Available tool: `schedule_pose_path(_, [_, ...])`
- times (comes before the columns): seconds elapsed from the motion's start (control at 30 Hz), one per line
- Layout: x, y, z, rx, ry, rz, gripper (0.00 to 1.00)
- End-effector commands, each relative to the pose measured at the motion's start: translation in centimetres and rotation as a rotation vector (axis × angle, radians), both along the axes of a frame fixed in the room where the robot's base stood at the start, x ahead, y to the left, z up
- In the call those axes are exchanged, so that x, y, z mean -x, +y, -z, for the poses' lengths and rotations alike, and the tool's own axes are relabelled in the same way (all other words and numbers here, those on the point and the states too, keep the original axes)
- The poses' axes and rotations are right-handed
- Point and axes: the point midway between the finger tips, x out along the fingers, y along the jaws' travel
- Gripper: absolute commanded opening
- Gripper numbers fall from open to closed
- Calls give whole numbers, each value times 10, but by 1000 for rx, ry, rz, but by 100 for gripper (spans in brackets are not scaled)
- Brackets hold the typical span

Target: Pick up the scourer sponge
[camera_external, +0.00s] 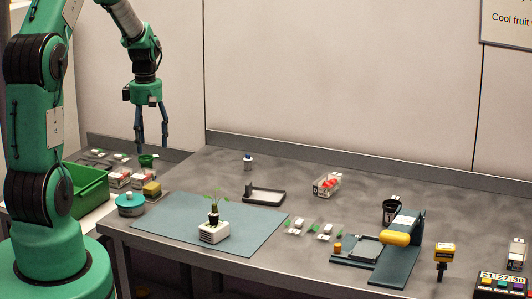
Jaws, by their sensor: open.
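A small yellow-olive block, which looks like the scourer sponge (152,189), lies at the left end of the grey table, just behind and right of a teal lidded pot (130,204). My gripper (152,138) hangs pointing down above the left end of the table, with its two dark fingers apart and nothing between them. In the picture it is above the sponge, but the exact distance in depth cannot be told. The sponge is in plain view, and nothing covers it.
A green crate (88,193) stands left of the pot. Clear packs with red and white contents (118,180) and a dark green cup (147,160) are close behind the sponge. A blue-grey mat (255,232) bearing a potted plant (213,210) lies to the right.

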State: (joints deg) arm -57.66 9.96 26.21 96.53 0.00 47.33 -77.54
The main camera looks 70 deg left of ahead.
Motion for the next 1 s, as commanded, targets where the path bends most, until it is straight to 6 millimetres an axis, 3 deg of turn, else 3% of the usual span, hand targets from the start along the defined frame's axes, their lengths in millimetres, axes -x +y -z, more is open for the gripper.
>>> schedule_pose_path(0.37, [0,-1,7,0,0,3,64])
schedule_pose_path(0.8, [0,-1,67,1,1,3,64])
schedule_pose_path(1.0, [0,-1,83,0,0,4,64])
